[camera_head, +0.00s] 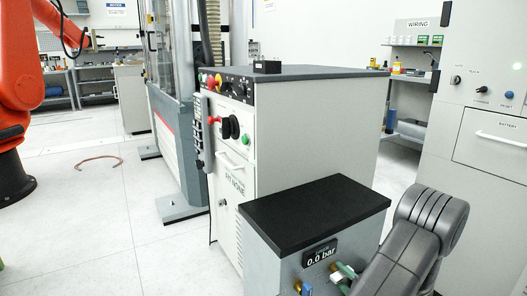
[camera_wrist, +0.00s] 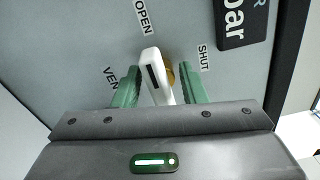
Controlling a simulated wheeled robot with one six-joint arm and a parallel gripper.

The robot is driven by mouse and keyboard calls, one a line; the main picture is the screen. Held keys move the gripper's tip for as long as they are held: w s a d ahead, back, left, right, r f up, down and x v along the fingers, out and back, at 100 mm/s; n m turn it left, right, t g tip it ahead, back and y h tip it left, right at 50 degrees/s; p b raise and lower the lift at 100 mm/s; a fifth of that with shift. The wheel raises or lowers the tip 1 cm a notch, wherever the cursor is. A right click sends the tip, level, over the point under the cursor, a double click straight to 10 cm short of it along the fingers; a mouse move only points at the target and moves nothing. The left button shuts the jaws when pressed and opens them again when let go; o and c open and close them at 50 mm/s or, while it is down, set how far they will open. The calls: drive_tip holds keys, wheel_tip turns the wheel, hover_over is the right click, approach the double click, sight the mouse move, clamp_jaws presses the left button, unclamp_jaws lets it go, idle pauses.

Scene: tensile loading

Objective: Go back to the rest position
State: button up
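In the wrist view my gripper (camera_wrist: 158,69) has two green fingers spread apart on either side of a white lever (camera_wrist: 156,75) with a dark slot. Gaps seem to show between lever and fingers, so the gripper looks open around it. A brass-coloured part (camera_wrist: 170,74) shows behind the lever. The lever is on a grey panel (camera_wrist: 85,45) with the labels OPEN, SHUT and a partly hidden VEN... In the head view my arm reaches in from the lower right. My gripper's green fingers (camera_head: 345,271) are at the front of the grey cabinet, partly hidden by my arm.
The cabinet has a black top (camera_head: 315,210) and a display (camera_head: 320,252) reading 0.0 bar. A white control cabinet (camera_head: 300,130) stands close behind it. A tall grey cabinet (camera_head: 485,130) is at right. An orange robot arm (camera_head: 15,90) is at left. The floor (camera_head: 95,210) between is mostly clear.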

drive_tip(key=shift+r+m+p, duration=0.25)
drive_tip(key=shift+m+p, duration=0.3)
drive_tip(key=shift+m, duration=0.65)
drive_tip(key=shift+m+p, duration=0.45)
drive_tip(key=shift+m, duration=0.35)
drive_tip(key=shift+f, duration=0.1)
